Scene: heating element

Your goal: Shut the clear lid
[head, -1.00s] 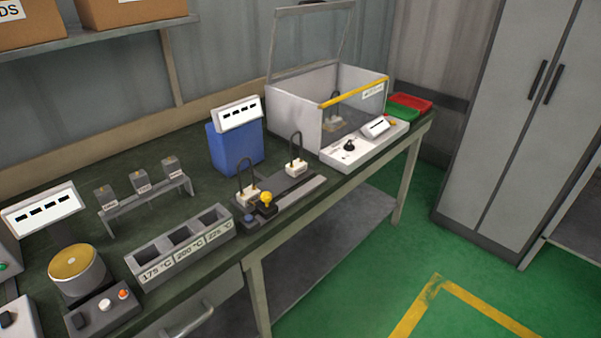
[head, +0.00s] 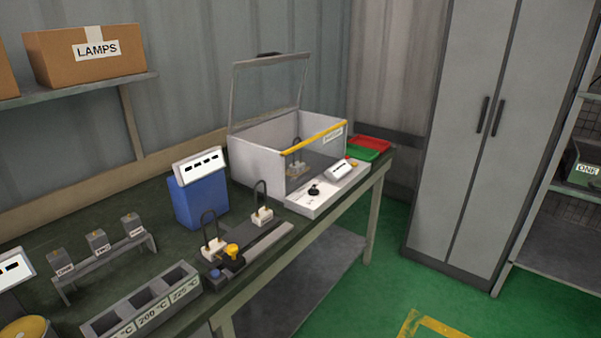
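The clear lid (head: 268,92) stands raised at the back of a light grey box (head: 257,158) on the dark bench. It is a see-through panel in a grey frame with a dark handle at its top edge. The box is open at the top, with a yellow bar (head: 314,137) along its front edge. Inside it, partly seen through the clear front, is a small pale part with a dark loop (head: 296,163). Neither of my grippers is in view.
A white control panel (head: 326,188) with a black knob sits in front of the box. Red (head: 368,143) and green trays lie to its right. A blue unit (head: 199,202) and a fixture with two looped elements stand to the left. Green floor is open before the bench.

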